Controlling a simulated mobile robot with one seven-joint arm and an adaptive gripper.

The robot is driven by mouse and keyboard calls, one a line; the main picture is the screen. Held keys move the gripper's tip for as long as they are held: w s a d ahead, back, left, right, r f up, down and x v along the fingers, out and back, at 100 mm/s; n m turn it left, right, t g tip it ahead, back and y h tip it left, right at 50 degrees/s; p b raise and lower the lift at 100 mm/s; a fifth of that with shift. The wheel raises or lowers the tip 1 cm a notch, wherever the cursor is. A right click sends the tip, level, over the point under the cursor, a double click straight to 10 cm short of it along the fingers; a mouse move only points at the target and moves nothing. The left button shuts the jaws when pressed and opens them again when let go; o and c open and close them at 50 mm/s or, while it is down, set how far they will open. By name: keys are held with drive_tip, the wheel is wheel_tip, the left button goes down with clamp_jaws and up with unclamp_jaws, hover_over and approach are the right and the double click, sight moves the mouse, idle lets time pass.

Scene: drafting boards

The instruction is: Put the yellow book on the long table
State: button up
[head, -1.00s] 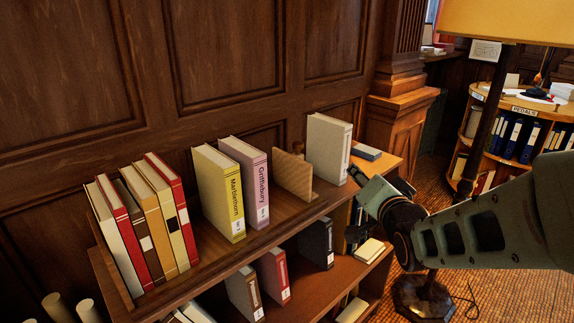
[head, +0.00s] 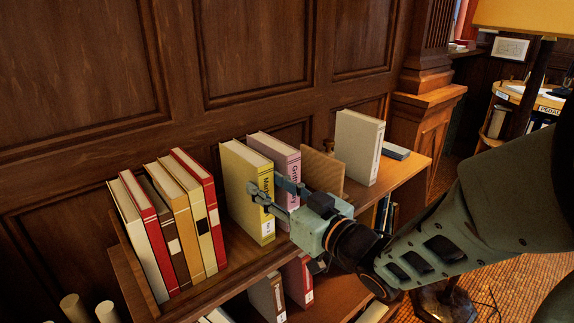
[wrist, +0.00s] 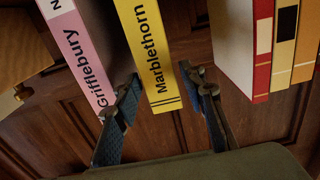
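The yellow book (head: 243,180), marked Marblethorn, stands upright on the top shelf, between the row of books at left and the pink book (head: 285,158). My gripper (head: 270,189) is in front of its spine. In the wrist view the yellow book (wrist: 151,50) is between my two open fingers (wrist: 164,84), one on each side near its end. The finger on the pink book's side looks very near the yellow book; I cannot tell whether it touches. The long table cannot be made out in these views.
The pink book (wrist: 78,55) leaves a narrow gap beside the yellow one. A red book (head: 200,205) ends the row at left, with a wider gap. A wooden bookend (head: 322,172) and a pale grey book (head: 359,147) stand at right. Wood panelling (head: 255,50) rises behind.

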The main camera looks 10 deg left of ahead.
sight(245, 167)
drive_tip(key=x, duration=0.3)
drive_tip(key=shift+w+a, duration=0.2)
drive_tip(key=shift+a, duration=0.1)
drive_tip(key=x, duration=0.5)
drive_tip(key=shift+w+r+p, duration=0.15)
drive_tip(key=shift+p, duration=0.25)
clamp_jaws()
drive_tip(key=shift+r, duration=0.15)
